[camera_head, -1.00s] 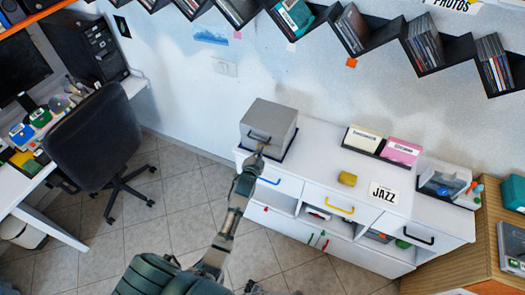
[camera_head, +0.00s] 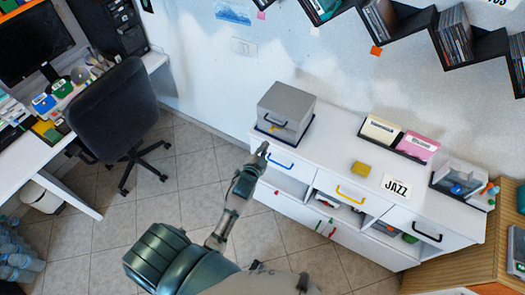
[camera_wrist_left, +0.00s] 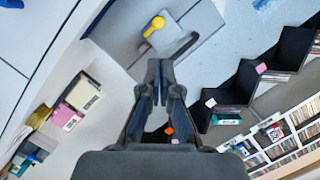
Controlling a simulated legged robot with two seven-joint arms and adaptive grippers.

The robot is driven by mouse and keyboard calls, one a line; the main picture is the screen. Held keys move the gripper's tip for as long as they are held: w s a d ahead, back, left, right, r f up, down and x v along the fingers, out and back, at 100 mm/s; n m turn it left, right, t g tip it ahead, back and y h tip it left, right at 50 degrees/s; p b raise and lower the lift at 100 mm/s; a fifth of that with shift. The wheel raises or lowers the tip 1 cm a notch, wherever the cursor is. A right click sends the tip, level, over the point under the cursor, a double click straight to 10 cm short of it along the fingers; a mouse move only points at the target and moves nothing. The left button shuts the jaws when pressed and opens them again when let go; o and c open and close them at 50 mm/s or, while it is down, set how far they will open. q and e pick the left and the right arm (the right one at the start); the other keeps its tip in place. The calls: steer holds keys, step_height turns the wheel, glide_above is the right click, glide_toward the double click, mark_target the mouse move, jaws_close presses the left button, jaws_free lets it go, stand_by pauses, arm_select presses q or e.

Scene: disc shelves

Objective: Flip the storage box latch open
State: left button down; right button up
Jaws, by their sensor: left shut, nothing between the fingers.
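The storage box (camera_head: 287,105) is a grey box on a dark base at the left end of the white cabinet. Its lid looks closed. A dark handle (camera_head: 276,122) is on its front. In the left wrist view the box (camera_wrist_left: 200,50) shows at the top, with a yellow latch (camera_wrist_left: 154,26) beside the dark handle (camera_wrist_left: 180,48). My left gripper (camera_head: 263,148) is shut and empty, in front of and below the box, apart from it. Its fingertips also show in the left wrist view (camera_wrist_left: 160,72), pointing toward the box front. My right gripper is not identifiable.
The white cabinet (camera_head: 330,160) has drawers with blue, yellow and black handles. An office chair (camera_head: 112,110) is at left; the floor between is clear.

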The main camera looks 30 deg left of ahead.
arm_select(q)
steer(key=shift+v, duration=1.3)
steer(key=shift+d, duration=0.1)
steer(key=s+d+f+n+g+h, duration=0.15)
steer(key=s+f, duration=0.25)
steer(key=f, duration=0.8)
steer(key=s+d+f+g, duration=0.25)
steer(key=s+f, duration=0.25)
steer(key=f, duration=0.6)
steer(key=s+d+f+n+g+h, duration=0.1)
steer(key=s+d+f+g, duration=0.2)
steer(key=f, duration=0.9)
steer(key=s+f+g, duration=0.2)
steer(key=s+f, duration=0.3)
steer(key=s, duration=0.6)
steer(key=s+a+f+n+g, duration=0.1)
steer(key=s+f+g, duration=0.2)
steer(key=s, duration=0.9)
steer(key=s+f+n+g, duration=0.1)
steer(key=s+f+g, duration=0.1)
steer(key=s+f, duration=0.7)
steer(key=s, duration=0.2)
steer(key=shift+s+a+f+g, duration=0.15)
steer(key=shift+s+a+g, duration=0.15)
steer(key=shift+s+g, duration=0.1)
